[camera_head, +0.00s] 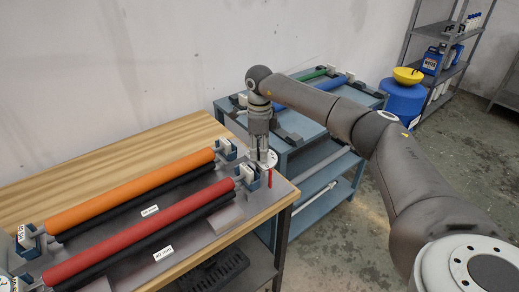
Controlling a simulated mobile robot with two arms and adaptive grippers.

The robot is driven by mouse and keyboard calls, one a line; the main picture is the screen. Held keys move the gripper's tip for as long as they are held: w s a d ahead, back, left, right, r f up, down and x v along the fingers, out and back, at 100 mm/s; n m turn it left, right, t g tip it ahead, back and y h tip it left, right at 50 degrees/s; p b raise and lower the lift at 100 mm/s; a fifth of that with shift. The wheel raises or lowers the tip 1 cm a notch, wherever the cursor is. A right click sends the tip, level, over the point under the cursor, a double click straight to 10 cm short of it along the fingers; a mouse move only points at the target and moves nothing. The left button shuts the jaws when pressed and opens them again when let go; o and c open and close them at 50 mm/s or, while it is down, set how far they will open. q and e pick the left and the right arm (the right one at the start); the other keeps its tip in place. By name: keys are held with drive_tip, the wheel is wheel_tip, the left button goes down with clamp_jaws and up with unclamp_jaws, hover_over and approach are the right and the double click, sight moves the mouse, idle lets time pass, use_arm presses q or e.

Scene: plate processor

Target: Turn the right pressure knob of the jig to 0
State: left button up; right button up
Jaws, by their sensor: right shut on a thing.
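The jig (228,213) is a grey plate on a wooden-topped bench, with an orange roller (130,194) and a red roller (140,237). My right gripper (262,152) points down at the jig's far right corner, shut on the right pressure knob. The knob is mostly hidden by the fingers. A white dial (271,159) shows around the fingertips, with a small red part (270,179) below it. The dial's reading is too small to tell. My left gripper is not in view.
A blue cart (318,207) with green and blue rollers stands behind the bench, close to my right arm. A blue barrel (402,101) with a yellow funnel (408,75) and a shelf rack (437,50) stand at the back right. Floor right of the cart is clear.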

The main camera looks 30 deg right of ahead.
drive_tip(key=shift+r, duration=0.1)
drive_tip(key=o, duration=1)
wheel_tip(320, 180, up, 12)
drive_tip(key=shift+f, duration=0.1)
